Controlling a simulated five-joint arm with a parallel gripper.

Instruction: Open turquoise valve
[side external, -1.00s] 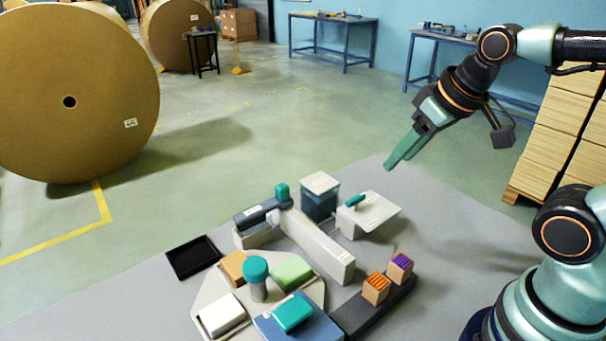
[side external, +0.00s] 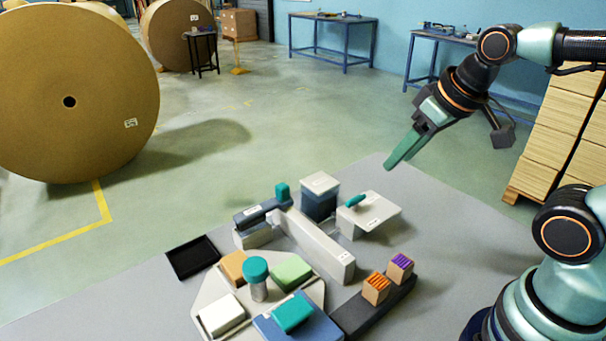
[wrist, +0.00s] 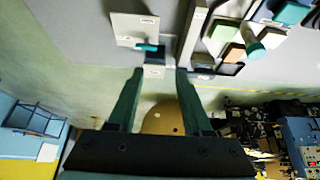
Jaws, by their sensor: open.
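A turquoise bar-shaped handle (side external: 355,200), which looks like the valve, sits on top of a white bench-like block (side external: 376,211) at the right of the layout. It also shows in the wrist view (wrist: 150,47), beyond my fingertips. My gripper (side external: 392,163) hangs in the air above and behind the white block, clear of everything. The wrist view shows its two fingers (wrist: 160,76) apart with nothing held between them. I cannot read the small label on the block.
A grey-blue box with a white lid (side external: 319,195) stands just left of the block. A long white bar (side external: 318,244), a teal-capped cylinder (side external: 257,280), a black tray (side external: 193,257) and two striped cubes on a dark strip (side external: 352,315) are nearby. The mat's right side is free.

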